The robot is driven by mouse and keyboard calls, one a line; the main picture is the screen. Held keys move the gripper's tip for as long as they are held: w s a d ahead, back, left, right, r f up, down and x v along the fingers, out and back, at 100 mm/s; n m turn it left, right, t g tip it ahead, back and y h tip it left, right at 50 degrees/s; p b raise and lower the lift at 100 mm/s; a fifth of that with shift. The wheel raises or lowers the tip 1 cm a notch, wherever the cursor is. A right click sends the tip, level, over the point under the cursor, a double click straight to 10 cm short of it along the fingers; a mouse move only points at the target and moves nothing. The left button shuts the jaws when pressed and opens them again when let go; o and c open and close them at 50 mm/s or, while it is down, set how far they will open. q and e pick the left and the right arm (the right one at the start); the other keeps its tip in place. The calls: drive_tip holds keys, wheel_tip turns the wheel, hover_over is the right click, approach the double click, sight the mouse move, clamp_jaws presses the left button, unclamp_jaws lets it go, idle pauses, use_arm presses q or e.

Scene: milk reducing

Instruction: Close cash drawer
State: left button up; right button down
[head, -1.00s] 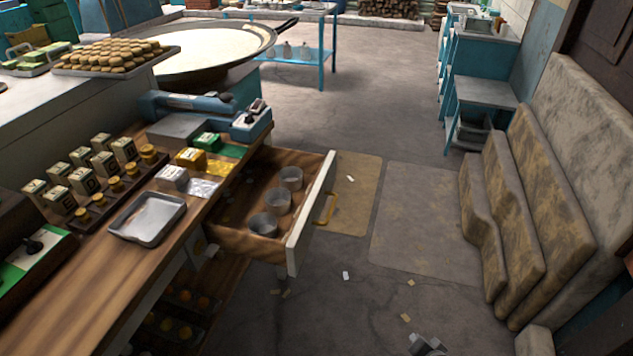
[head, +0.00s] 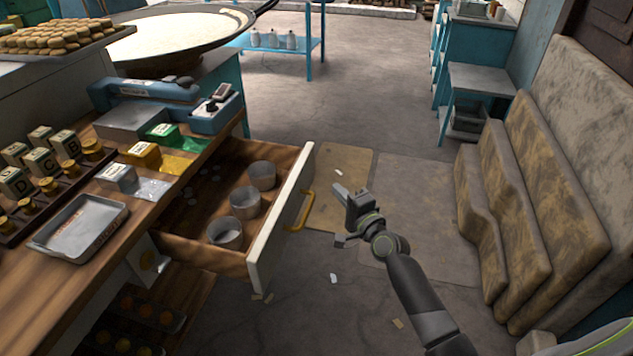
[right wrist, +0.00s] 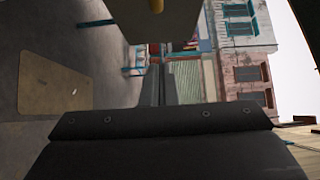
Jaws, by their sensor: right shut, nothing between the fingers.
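The cash drawer (head: 232,250) stands pulled out of the wooden counter in the head view. It has a wooden box, a white front panel (head: 279,222) and a yellow handle (head: 304,211). Several round metal cups sit inside it. My right gripper (head: 339,212) is shut and empty. It shows just to the right of the drawer front and handle, apart from them in the picture. My left gripper is not in view.
The wooden counter (head: 72,296) holds a metal tray (head: 80,228), lettered blocks and a blue scale-like device (head: 145,90). Stained slabs (head: 550,185) lean at the right. The floor between counter and slabs is open, with small scraps on it.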

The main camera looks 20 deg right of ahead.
sight(309, 173)
drive_tip(key=w+a, duration=0.1)
drive_tip(key=w, duration=0.1)
drive_tip(key=w+a, duration=0.2)
drive_tip(key=w, duration=0.1)
drive_tip(key=shift+w+a, duration=0.1)
drive_tip(key=shift+w, duration=0.2)
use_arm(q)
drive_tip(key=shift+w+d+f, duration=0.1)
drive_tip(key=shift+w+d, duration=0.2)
use_arm(e)
drive_tip(key=shift+w+a, duration=0.25)
drive_tip(key=shift+a, duration=0.15)
